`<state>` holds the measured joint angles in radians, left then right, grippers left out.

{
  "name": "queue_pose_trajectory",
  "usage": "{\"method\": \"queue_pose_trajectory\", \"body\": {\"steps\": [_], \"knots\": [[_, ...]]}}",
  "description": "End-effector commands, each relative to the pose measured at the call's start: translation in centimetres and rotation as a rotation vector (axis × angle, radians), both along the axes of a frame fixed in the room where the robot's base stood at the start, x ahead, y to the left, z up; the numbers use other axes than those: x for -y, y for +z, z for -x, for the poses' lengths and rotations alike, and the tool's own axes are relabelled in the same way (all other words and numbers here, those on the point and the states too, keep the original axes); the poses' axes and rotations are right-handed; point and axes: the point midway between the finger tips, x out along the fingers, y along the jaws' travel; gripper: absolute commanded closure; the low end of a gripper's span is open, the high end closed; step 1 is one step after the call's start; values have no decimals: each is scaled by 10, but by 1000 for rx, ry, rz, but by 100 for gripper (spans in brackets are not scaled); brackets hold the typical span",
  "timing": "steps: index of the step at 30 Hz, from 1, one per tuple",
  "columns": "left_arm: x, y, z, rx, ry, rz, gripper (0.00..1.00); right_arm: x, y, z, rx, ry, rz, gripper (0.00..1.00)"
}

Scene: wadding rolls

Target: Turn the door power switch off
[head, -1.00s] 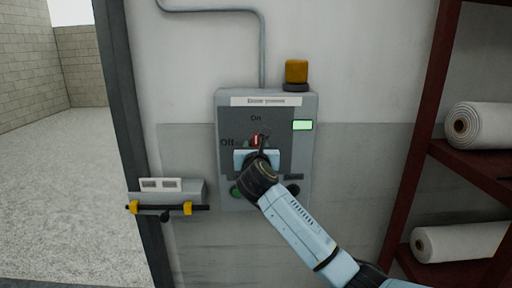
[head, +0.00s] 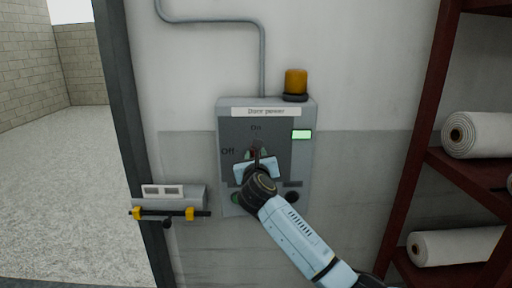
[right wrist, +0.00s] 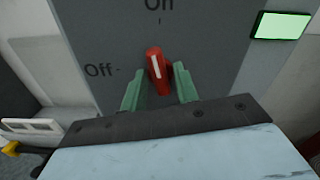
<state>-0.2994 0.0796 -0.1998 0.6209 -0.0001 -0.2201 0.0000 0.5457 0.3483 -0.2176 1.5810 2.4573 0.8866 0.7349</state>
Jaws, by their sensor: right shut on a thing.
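The red switch knob (right wrist: 156,66) with a white line sits on the grey door power box (head: 225,131). In the right wrist view its line points up and leans slightly left, nearer the "On" label (right wrist: 159,5) at the top than the "Off" label (right wrist: 98,70) at the left. My right gripper (right wrist: 158,82) has its green fingers on either side of the knob and is shut on it. In the head view the gripper and wrist cover much of the knob. My left gripper is not in view.
A lit green display (head: 302,134) is at the box's upper right, and an orange lamp (head: 295,83) stands on top. A grey bar fixture with yellow clamps (head: 190,213) is at the left. A dark red shelf (head: 412,140) with white rolls (head: 475,135) stands at the right.

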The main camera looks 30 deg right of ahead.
Motion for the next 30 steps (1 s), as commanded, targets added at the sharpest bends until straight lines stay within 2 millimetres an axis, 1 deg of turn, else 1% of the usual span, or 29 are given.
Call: {"method": "queue_pose_trajectory", "body": {"steps": [1, 3, 9, 15, 21, 30], "knots": [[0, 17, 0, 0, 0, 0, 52, 0, 5, 0, -27, 0, 33, 93], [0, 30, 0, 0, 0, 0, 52, -1, 5, 0, -62, 0, 87, 93], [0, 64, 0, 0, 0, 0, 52, -1, 5, 0, -160, 2, 249, 93], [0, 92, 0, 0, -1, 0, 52, -1, 3, 0, -259, 2, 412, 93], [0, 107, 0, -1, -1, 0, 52, -2, 1, -1, -356, 1, 574, 93], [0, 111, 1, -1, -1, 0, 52, -2, -2, -1, -502, 0, 816, 93]]}}
